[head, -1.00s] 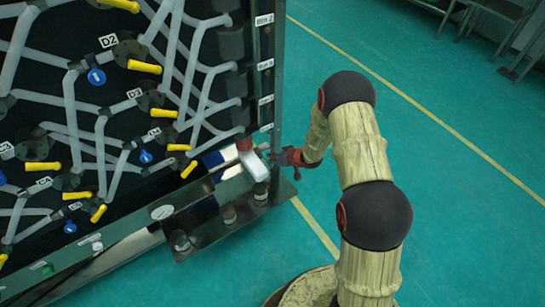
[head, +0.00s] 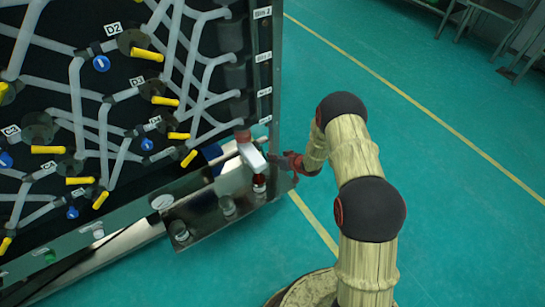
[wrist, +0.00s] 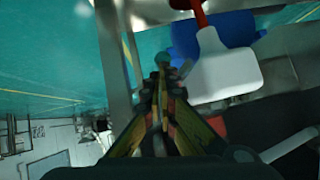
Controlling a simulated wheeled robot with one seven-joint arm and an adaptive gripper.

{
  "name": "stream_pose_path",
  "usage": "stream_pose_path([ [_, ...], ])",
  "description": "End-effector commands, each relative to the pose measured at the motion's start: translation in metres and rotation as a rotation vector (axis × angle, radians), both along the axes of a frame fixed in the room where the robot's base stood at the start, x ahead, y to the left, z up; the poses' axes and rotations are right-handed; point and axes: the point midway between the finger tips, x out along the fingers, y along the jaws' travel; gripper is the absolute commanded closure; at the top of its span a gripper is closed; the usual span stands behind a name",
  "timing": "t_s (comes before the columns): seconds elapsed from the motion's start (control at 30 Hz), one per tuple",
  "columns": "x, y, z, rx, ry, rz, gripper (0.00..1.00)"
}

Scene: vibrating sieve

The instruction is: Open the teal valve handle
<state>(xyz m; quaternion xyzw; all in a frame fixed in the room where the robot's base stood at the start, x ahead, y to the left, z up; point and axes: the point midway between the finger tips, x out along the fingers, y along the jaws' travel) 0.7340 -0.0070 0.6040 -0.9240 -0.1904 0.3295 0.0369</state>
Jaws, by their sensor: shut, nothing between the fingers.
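My gripper (head: 274,158) is at the lower right corner of the dark piping panel, beside a white block (head: 252,156) with a red cap. In the wrist view my gripper (wrist: 162,75) points away from the camera with its fingers together and nothing between them. A small round teal piece (wrist: 161,57) shows right at the fingertips. It looks like the teal handle, but I cannot tell whether the fingers touch it. The white block (wrist: 225,72) on a red stem and a blue part (wrist: 185,40) are just to its right. In the head view I cannot make out the teal piece.
The panel carries several yellow handles (head: 148,55), blue knobs (head: 101,64) and grey pipes. A steel ledge (head: 205,222) with several round fittings runs below the white block. A metal post (head: 276,70) edges the panel. The teal floor (head: 450,180) to the right is open.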

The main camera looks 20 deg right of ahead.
Motion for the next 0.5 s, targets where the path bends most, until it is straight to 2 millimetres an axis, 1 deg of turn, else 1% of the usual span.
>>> stream_pose_path([
  [0.2,0.0011,0.0003,-0.0062,0.000,0.000,0.000,1.00],
  [0.5,0.0016,0.0004,-0.0085,0.000,0.000,0.000,1.00],
])
